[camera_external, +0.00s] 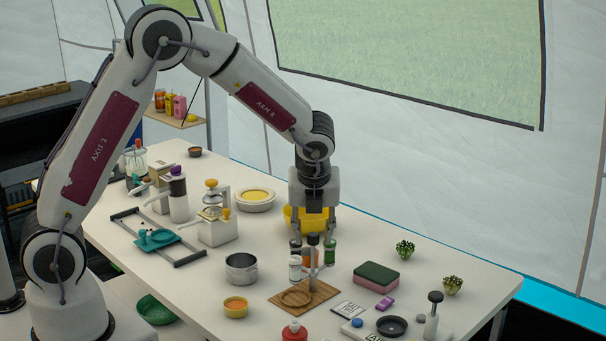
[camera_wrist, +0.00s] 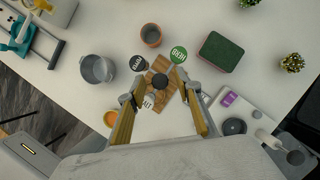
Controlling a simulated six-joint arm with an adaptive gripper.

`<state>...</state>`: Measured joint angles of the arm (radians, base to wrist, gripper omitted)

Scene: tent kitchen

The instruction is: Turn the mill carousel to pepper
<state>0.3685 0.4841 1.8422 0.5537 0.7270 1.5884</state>
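Around the post stand a dark-lidded jar (camera_wrist: 138,63), a green-lidded jar (camera_wrist: 178,54) and a white-lidded jar (camera_external: 295,268), partly hidden by a finger in the wrist view. A reddish-brown round container (camera_wrist: 151,35) shows beyond them.
A steel pot (camera_external: 241,269) and an orange bowl (camera_external: 236,306) stand left of the carousel. A green-topped sponge (camera_external: 376,277), a purple item (camera_external: 386,303) and a black dish (camera_external: 392,326) lie to the right.

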